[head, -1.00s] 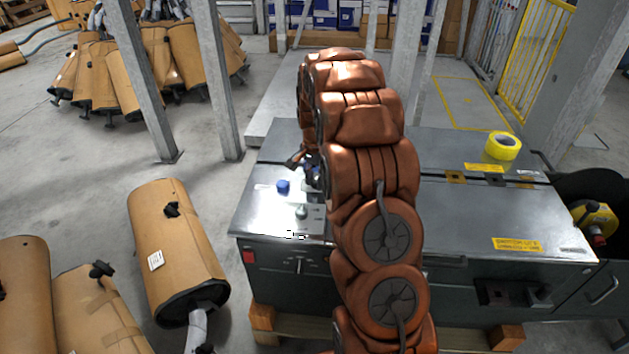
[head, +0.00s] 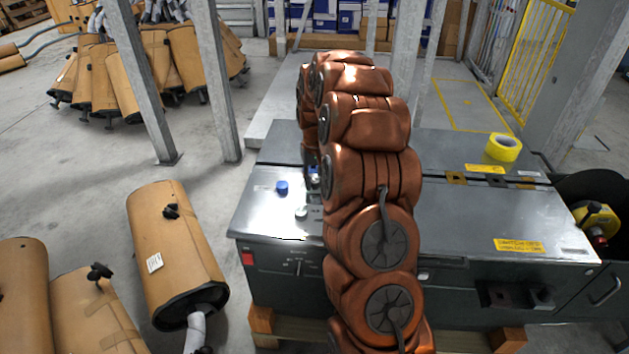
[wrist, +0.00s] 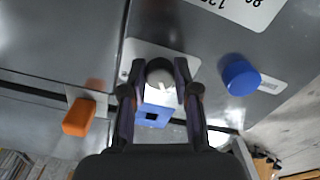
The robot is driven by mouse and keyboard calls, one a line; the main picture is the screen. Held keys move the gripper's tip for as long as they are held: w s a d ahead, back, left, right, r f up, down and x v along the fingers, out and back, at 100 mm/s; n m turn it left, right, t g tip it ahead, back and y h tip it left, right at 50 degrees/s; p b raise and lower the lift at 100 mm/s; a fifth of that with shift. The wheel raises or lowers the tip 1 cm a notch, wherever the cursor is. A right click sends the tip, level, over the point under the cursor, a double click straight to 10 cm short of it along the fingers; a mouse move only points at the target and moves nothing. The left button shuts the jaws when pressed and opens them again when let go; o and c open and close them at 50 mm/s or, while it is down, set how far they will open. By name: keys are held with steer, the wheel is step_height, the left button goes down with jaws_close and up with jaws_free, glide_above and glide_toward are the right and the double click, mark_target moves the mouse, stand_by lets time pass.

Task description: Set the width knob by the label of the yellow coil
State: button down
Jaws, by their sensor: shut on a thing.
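In the wrist view my gripper (wrist: 160,92) has its two dark fingers on either side of a round grey knob (wrist: 160,75) with a pale mark on it, and is shut on it. The knob sits on a pale plate by a blue part (wrist: 152,115). In the head view my arm hides the gripper. A yellow coil (head: 503,147) lies on the far right of the metal machine top (head: 455,208). I cannot read a label on the coil. A white label with large black digits (wrist: 240,8) is cut off at the wrist view's top.
A blue round knob (wrist: 240,75) stands right of the gripped knob, and an orange block (wrist: 80,117) lies left. Mufflers (head: 175,250) lie left of the machine. Grey posts (head: 218,80) rise behind. A yellow-and-black reel (head: 597,218) is at the right.

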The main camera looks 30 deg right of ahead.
mark_target(315, 180)
steer(key=shift+w+r+n, duration=0.15)
steer(key=shift+n, duration=0.95)
steer(key=c, duration=0.9)
jaws_free()
steer(key=shift+o, duration=0.2)
step_height(315, 180, up, 12)
